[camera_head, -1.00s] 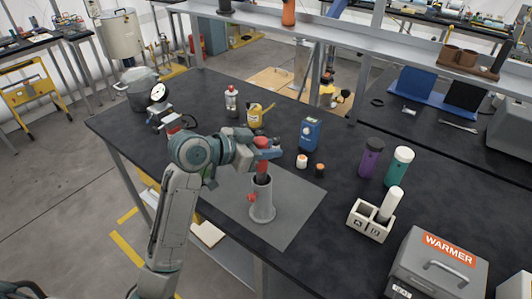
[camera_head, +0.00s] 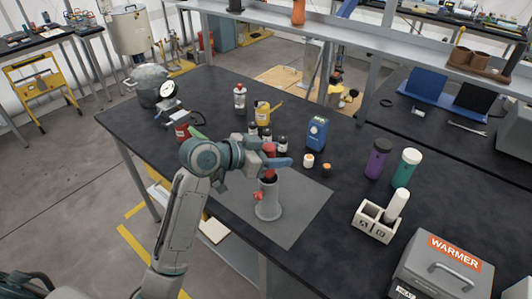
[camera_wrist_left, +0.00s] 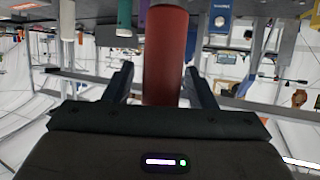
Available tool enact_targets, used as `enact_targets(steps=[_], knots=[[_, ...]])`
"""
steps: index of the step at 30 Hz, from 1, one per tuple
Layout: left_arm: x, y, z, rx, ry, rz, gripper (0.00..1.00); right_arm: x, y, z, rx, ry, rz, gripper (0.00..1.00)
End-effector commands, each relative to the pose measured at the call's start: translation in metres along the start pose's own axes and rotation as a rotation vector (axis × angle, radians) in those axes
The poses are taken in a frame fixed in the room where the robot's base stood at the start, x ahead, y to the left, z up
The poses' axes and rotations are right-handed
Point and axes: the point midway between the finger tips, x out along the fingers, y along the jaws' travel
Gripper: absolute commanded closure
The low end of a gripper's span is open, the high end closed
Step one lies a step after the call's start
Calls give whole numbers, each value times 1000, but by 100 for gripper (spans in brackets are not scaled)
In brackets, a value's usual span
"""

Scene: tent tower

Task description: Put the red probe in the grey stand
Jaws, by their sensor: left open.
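The grey stand (camera_head: 268,208) is an upright tube on a round base with a red knob on its side. It stands on a grey mat. The red probe (camera_head: 269,150) is upright above the stand's mouth, and its lower end appears to be inside the tube. How deep it sits is hidden. My left gripper (camera_head: 272,162) is at the probe, just above the stand. In the left wrist view the red probe (camera_wrist_left: 166,58) passes between the two fingers, which are open around it. My right gripper is not in view.
Small dark-topped bottles (camera_head: 283,144) stand close behind the gripper. A blue device (camera_head: 316,133), a yellow can (camera_head: 263,113) and a white-capped jar (camera_head: 308,160) are farther back. A white holder (camera_head: 377,222) and a grey warmer (camera_head: 440,268) stand right. The mat (camera_head: 305,205) right of the stand is clear.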

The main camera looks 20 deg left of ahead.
Motion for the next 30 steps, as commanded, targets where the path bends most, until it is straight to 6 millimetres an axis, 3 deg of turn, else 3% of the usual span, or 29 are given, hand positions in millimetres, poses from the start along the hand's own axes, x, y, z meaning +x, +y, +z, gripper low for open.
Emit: enact_targets(steps=[18, 30], knots=[[-72, -2, 1, 6, -2, -4, 49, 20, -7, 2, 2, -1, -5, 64], [-109, -2, 0, 6, -2, -5, 49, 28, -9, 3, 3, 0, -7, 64]])
